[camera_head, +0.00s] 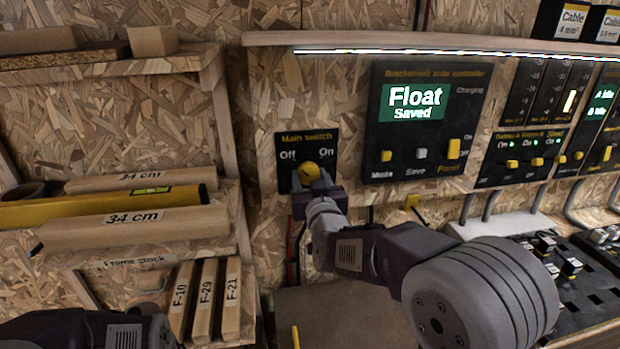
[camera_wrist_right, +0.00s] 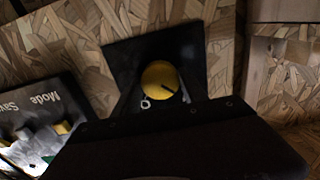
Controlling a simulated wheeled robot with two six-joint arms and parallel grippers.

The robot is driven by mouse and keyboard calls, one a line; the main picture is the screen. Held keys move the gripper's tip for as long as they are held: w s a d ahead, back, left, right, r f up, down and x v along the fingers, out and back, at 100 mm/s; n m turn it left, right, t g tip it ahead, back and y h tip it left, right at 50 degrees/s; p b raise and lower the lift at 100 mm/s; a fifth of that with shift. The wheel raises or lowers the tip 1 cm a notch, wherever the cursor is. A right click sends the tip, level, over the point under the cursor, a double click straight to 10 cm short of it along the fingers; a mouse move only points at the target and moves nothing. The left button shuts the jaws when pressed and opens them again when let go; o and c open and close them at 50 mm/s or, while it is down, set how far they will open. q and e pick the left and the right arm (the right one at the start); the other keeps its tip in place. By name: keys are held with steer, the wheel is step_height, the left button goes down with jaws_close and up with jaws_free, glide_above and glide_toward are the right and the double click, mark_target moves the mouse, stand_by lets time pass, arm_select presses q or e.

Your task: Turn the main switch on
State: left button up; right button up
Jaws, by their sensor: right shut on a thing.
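The main switch (camera_head: 329,143) is a black plate on the wall, with "Off" at upper left and "On" at upper right. Its round yellow knob (camera_head: 307,173) sits below the labels. My right gripper (camera_head: 311,181) is at the plate, shut on the knob, and partly hides it. In the right wrist view, which is upside down, the yellow knob (camera_wrist_right: 159,79) lies between the dark fingers of my right gripper (camera_wrist_right: 162,88). A dark mark on the knob points to the lower right there, towards the Off side. My left gripper is not seen; only my left arm shows at bottom left.
The solar controller (camera_head: 420,120), reading "Float Saved", is right of the switch, with more switch panels (camera_head: 525,155) beyond. A lit ledge (camera_head: 440,45) runs above. Shelves with wooden pieces (camera_head: 140,228) and a yellow level (camera_head: 100,205) stand left.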

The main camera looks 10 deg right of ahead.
steer(key=m+b, duration=0.3)
steer(key=shift+f+m, duration=0.25)
steer(key=shift+m, duration=0.05)
steer(key=m+b, duration=0.5)
steer(key=m, duration=0.1)
steer(key=m+b, duration=0.2)
steer(key=m, duration=0.2)
steer(key=shift+m+b, duration=0.3)
steer(key=shift+b, duration=0.05)
steer(key=shift+r+m+b, duration=0.15)
steer(key=shift+m+b, duration=0.7)
steer(key=shift+m, duration=0.95)
steer(key=o, duration=1.4)
steer(key=shift+c, duration=0.2)
steer(key=shift+s+r, duration=0.1)
